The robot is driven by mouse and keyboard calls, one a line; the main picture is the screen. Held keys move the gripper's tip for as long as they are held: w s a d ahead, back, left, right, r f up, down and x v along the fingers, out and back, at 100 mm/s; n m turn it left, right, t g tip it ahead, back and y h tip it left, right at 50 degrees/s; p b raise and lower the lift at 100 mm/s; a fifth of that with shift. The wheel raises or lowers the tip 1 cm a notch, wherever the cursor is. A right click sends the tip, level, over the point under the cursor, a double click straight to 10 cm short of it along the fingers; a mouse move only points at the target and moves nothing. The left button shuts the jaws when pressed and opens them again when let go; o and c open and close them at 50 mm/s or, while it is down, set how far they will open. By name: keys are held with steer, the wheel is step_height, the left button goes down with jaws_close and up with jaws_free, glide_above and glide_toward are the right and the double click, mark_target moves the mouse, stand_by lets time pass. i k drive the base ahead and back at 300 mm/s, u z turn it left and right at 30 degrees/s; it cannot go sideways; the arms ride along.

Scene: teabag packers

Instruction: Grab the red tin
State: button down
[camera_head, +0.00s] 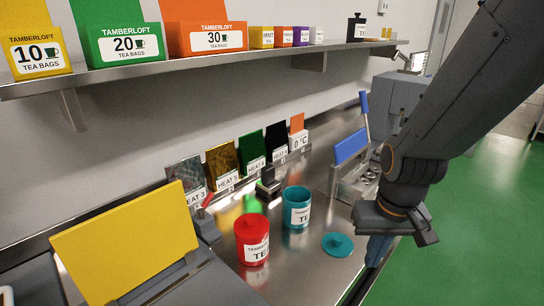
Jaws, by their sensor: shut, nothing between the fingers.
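The red tin (252,240) stands upright on the metal counter with its red lid on and a white label on its front. My gripper (376,250) is at the right, near the counter's front edge, pointing down. It is shut and empty, and apart from the red tin. The fingers are partly hidden under the wrist.
A teal tin (296,208) stands open close behind and right of the red tin. Its teal lid (338,244) lies between the red tin and my gripper. A yellow panel (125,240) rises at left. A shelf (220,62) runs above the counter.

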mark_target(250, 254)
steer(key=u, duration=0.35)
steer(key=k, duration=0.35)
steer(key=u, duration=0.55)
steer(key=i, duration=0.5)
